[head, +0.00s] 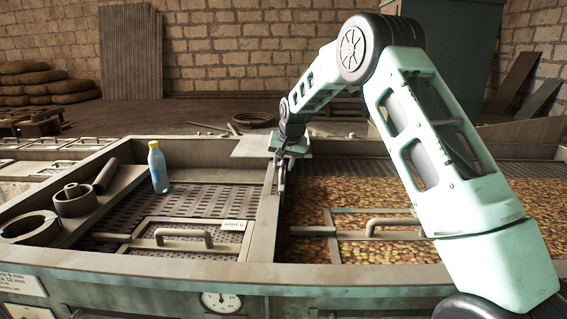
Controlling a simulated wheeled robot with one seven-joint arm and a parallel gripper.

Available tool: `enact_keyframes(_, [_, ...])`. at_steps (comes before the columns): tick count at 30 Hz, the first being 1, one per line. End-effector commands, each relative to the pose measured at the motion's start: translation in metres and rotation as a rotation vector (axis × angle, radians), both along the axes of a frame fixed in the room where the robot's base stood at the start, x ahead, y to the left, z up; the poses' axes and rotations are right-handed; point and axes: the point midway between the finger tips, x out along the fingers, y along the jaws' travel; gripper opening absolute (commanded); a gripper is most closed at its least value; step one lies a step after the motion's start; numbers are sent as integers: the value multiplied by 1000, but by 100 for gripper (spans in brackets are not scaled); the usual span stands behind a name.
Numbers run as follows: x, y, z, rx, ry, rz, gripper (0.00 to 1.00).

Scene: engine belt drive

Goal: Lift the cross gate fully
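The cross gate cannot be made out for certain. A divider (263,228) runs between an empty perforated bed on the left and a bed filled with brown grain-like pieces on the right. A pale flat plate (248,147) lies across the divider's far end. My gripper (281,186) points down at the far part of the divider, just in front of this plate.
On the left stand a bottle with a yellow cap (157,167), a short pipe (106,175) and ring-shaped parts (75,199). Handled frames lie over the left bed (180,238) and the right bed (392,228). A round gauge (221,301) is on the front wall. My arm spans the right side.

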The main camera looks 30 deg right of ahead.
Motion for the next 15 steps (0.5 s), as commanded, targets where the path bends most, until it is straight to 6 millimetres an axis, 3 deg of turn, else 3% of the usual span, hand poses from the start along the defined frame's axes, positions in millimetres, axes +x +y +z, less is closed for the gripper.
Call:
enact_keyframes(1, [0, 0, 0, 0, 0, 0, 19])
enact_keyframes(3, [0, 0, 0, 0, 0, 0, 0])
enact_keyframes(10, [0, 0, 6, -1, -1, 0, 0])
enact_keyframes(15, [1, 0, 36, -2, -2, 1, 0])
